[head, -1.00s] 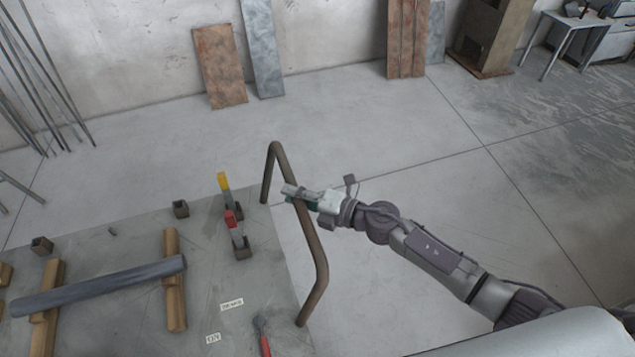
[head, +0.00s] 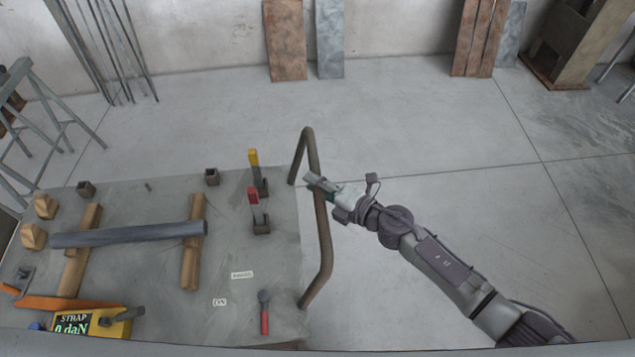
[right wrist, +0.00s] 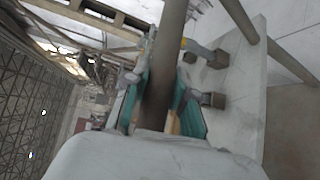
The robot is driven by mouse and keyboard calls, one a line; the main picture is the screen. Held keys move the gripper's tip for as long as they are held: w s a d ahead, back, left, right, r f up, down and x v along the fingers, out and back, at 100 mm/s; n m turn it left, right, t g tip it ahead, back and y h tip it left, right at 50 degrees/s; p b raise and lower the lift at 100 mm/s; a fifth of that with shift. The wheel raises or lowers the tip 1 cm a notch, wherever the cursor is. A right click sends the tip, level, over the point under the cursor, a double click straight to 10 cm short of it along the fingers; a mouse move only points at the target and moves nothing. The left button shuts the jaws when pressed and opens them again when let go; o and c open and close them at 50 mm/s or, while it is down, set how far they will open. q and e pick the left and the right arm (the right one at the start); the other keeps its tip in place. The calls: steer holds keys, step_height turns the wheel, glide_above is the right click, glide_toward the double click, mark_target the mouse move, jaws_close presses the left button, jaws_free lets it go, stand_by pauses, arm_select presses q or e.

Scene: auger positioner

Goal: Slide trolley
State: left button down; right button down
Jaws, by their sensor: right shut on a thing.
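The trolley (head: 150,262) is a grey flat-topped platform at the lower left of the head view. A brown bent-tube handle (head: 325,240) rises along its right edge. My right gripper (head: 314,184) is shut on the upper part of this handle. In the right wrist view the handle tube (right wrist: 163,75) runs between the two teal-padded fingers of my right gripper (right wrist: 160,105). My left gripper is not in view. The trolley's wheels are hidden.
The trolley carries a grey pipe (head: 130,235) on wooden blocks (head: 193,255), a yellow strap device (head: 95,322) and a red-handled tool (head: 264,315). Boards (head: 286,40) lean on the back wall. A ladder stand (head: 40,130) is at the left. The floor (head: 430,120) behind and right is clear.

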steer(key=c, duration=0.9)
jaws_free()
steer(key=shift+a, duration=0.2)
steer(key=shift+d, duration=0.15)
steer(key=shift+s+d, duration=0.2)
steer(key=shift+d, duration=0.05)
steer(key=v, duration=1.1)
steer(key=shift+s+r, duration=0.1)
steer(key=shift+s, duration=0.05)
